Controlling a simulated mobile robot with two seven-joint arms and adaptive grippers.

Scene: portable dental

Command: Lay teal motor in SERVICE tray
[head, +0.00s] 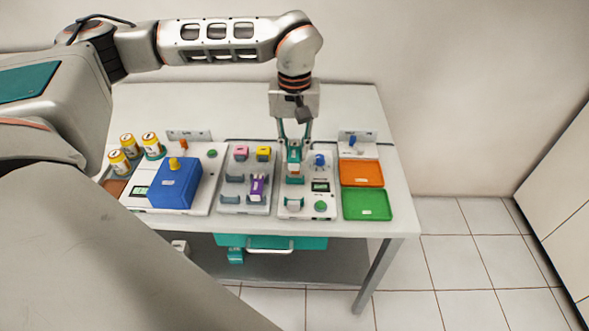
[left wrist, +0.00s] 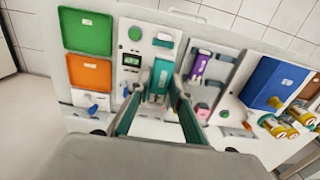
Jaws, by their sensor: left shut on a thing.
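The teal motor (head: 294,157) is upright between the fingers of my left gripper (head: 294,143), over the upper left of the white panel with a dial and a small display. In the left wrist view the motor (left wrist: 162,76) shows a white label, and my left gripper (left wrist: 160,95) is shut on it. I cannot tell whether the motor still touches the panel. An orange tray (head: 361,173) and a green tray (head: 367,205) lie to the right of the panel. Their labels are too small to read, so I cannot tell which is SERVICE. My right gripper is not in view.
Left of the panel (head: 320,208) is a rack (head: 231,200) with pink, yellow and purple motors. Further left are a blue box (head: 176,184) and several yellow-and-white cans (head: 152,145). A small blue-handled lever (head: 353,141) stands behind the trays. Both trays look empty.

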